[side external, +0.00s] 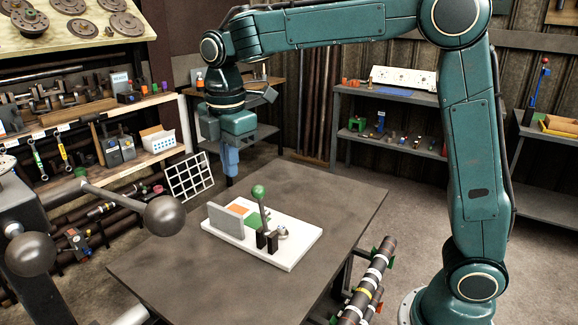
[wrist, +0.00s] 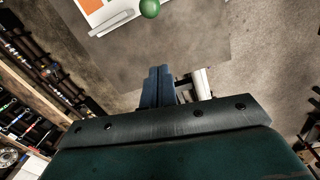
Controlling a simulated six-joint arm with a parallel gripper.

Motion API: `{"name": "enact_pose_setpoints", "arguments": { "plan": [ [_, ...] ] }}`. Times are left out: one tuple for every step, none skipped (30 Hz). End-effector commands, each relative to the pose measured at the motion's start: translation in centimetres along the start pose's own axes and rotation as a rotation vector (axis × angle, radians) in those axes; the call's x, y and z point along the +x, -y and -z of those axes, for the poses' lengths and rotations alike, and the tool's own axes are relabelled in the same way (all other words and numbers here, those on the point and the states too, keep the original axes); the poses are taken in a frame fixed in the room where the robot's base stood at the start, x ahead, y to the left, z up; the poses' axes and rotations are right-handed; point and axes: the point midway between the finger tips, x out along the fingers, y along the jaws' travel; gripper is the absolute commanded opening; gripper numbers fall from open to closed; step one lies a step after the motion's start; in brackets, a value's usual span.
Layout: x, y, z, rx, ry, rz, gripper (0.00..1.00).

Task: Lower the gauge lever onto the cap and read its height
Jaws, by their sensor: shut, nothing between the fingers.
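The gauge lever (side external: 259,208) stands roughly upright on a white base plate (side external: 291,252) on the table, with a green ball knob (side external: 258,191) at its top. The knob also shows at the top edge of the wrist view (wrist: 149,8). A small round metal piece (side external: 282,232), perhaps the cap, sits right of the lever between dark posts; I cannot tell it clearly. My gripper (side external: 231,178) points down with its blue fingers shut and empty, behind and left of the plate, apart from the lever. The fingers also show together in the wrist view (wrist: 157,88).
A grey upright block (side external: 229,221) and orange and green patches lie on the plate's left part. The dark table (side external: 345,205) is clear around the plate. A white wire grid (side external: 189,177) stands behind left. Dark ball-ended handles (side external: 165,215) rise at front left.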

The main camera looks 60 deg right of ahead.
Motion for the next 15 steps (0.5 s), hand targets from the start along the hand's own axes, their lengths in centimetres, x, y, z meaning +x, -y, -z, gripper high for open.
{"name": "enact_pose_setpoints", "arguments": {
  "plan": [
    [0.0, 0.0, 0.1, -0.003, 0.000, 0.001, 0.00],
    [0.0, 0.0, 0.1, -0.004, 0.000, 0.001, 0.00],
    [0.0, 0.0, 0.1, -0.003, 0.000, 0.001, 0.00],
    [0.0, 0.0, 0.0, -0.003, 0.000, 0.001, 0.00],
    [0.1, 0.0, 0.0, -0.003, 0.000, 0.001, 0.00],
    [0.1, 0.0, 0.0, -0.003, 0.000, 0.001, 0.00],
    [0.2, 0.0, 0.0, -0.003, 0.000, 0.001, 0.00],
    [0.2, 0.0, 0.0, -0.003, 0.000, 0.001, 0.00],
    [0.4, 0.0, 0.0, -0.002, 0.001, 0.001, 0.00],
    [0.5, 0.0, 0.0, -0.002, 0.001, 0.001, 0.00],
    [0.7, 0.0, 0.0, -0.003, 0.001, 0.002, 0.00],
    [1.0, 0.0, 0.0, -0.003, 0.001, 0.003, 0.00],
    [1.2, 0.0, 0.0, -0.003, 0.001, 0.003, 0.00],
    [1.5, 0.0, 0.0, -0.002, 0.001, 0.002, 0.00],
    [1.9, 0.0, 0.0, -0.001, 0.001, 0.003, 0.00]
  ]
}}
